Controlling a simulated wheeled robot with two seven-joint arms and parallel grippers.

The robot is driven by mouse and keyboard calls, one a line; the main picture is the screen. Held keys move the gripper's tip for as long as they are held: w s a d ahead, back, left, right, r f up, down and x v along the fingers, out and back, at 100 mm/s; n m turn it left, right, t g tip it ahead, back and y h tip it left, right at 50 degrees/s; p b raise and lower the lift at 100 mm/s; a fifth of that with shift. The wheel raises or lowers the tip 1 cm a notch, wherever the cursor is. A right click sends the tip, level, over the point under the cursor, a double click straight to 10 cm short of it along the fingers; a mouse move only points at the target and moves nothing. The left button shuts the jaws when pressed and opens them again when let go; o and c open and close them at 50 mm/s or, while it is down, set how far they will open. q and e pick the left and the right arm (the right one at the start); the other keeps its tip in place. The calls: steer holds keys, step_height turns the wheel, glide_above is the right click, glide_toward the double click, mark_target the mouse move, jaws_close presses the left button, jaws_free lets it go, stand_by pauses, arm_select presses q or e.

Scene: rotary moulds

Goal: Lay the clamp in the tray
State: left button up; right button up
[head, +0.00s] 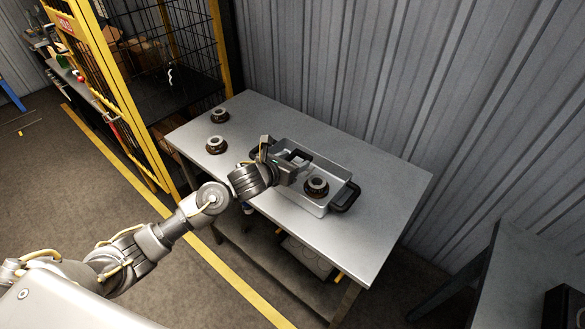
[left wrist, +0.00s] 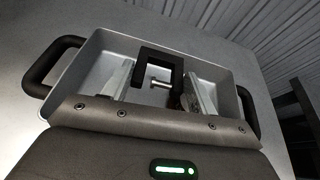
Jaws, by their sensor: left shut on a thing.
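The clamp (left wrist: 158,53) is a dark C-shaped frame with a metal screw, seen in the left wrist view between the two fingers of my left gripper (left wrist: 160,90). In the head view my left gripper (head: 293,163) is shut on it over the left part of the tray, and the clamp (head: 299,153) shows only as a small dark piece. The tray (head: 338,172) is a grey metal box with black handles at both ends; it also fills the left wrist view (left wrist: 85,68). I cannot tell whether the clamp touches the tray floor. My right gripper is not in view.
A dark round part with a pale ring (head: 317,186) sits in the right part of the tray. Two similar parts (head: 216,145) and (head: 218,115) stand on the table's left end. The metal table (head: 385,190) is clear right of the tray. A yellow-framed cage (head: 222,45) stands behind left.

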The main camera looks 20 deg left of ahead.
arm_select(q)
step_height(320, 180, down, 3)
steer(key=shift+w+f+p, duration=0.1)
steer(key=shift+w+p, duration=0.05)
steer(key=shift+p, duration=0.55)
steer(key=shift+f, duration=0.15)
steer(key=o, duration=1.4)
steer(key=shift+s+a, duration=0.1)
steer(key=shift+s, duration=0.2)
steer(key=b+v, duration=0.2)
steer(key=v, duration=0.9)
steer(key=shift+s+r, duration=0.2)
steer(key=shift+r, duration=0.05)
